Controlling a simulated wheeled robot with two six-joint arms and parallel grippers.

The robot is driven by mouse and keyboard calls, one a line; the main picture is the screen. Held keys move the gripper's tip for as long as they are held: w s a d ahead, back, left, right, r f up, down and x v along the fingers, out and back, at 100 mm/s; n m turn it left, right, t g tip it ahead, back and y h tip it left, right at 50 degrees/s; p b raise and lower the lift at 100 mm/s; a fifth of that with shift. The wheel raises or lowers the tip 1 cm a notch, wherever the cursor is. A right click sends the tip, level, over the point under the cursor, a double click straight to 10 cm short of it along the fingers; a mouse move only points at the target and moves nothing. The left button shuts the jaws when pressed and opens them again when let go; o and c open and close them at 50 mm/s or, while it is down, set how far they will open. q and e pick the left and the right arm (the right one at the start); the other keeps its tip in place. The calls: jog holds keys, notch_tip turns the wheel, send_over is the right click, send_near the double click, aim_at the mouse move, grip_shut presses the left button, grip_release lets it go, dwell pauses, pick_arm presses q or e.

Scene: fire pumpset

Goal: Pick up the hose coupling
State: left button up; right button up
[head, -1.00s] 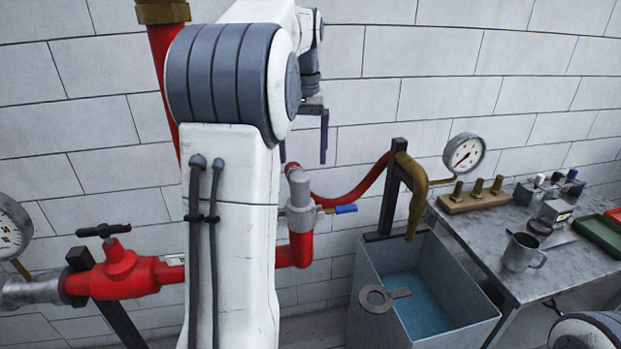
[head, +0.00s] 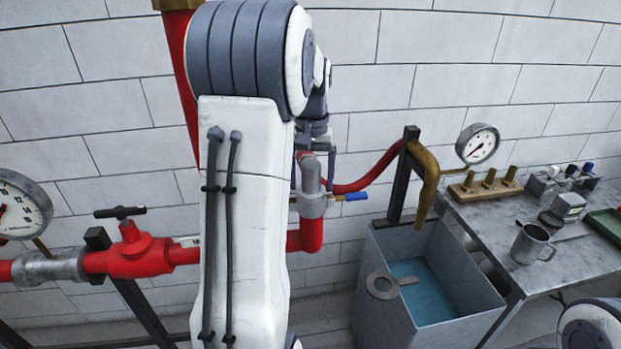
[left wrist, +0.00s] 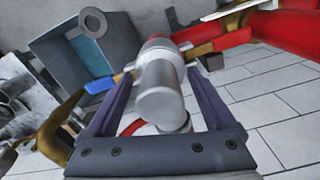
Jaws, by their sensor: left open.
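The grey metal hose coupling (head: 312,183) sits at the top of a red upright pipe, beside a valve with a blue lever (head: 350,197). The red hose (head: 365,178) runs from near it to the right. My left gripper (head: 311,172) is at the coupling, partly hidden by my left arm. In the left wrist view, the coupling (left wrist: 158,90) lies between the two open purple fingers of my left gripper (left wrist: 161,78), with gaps on both sides. My right gripper is out of view.
A grey tank (head: 385,320) with blue water stands right of the pipe, with a black post (head: 397,190) and brass spout behind it. A bench (head: 480,217) with a mug (head: 532,243) is further right. A red valve (head: 133,258) and gauge (head: 22,210) are at left.

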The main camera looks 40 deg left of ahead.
aim_at(315, 165)
pick_arm(q)
jog(key=shift+c, duration=0.3)
grip_shut()
jog(key=shift+r, duration=0.1)
jog(key=shift+r, duration=0.45)
jog(key=r, duration=0.1)
jog(key=r+b, duration=0.1)
jog(key=r, duration=0.1)
jog(key=shift+w+d+r, duration=0.15)
jog(key=shift+d+r, duration=0.05)
jog(key=shift+d, duration=0.2)
jog(key=d+r+p, duration=0.4)
jog(key=d+r, duration=0.6)
jog(key=r, duration=0.2)
jog(key=shift+w+d+r, duration=0.25)
jog(key=shift+d+r, duration=0.05)
jog(key=shift+d, duration=0.1)
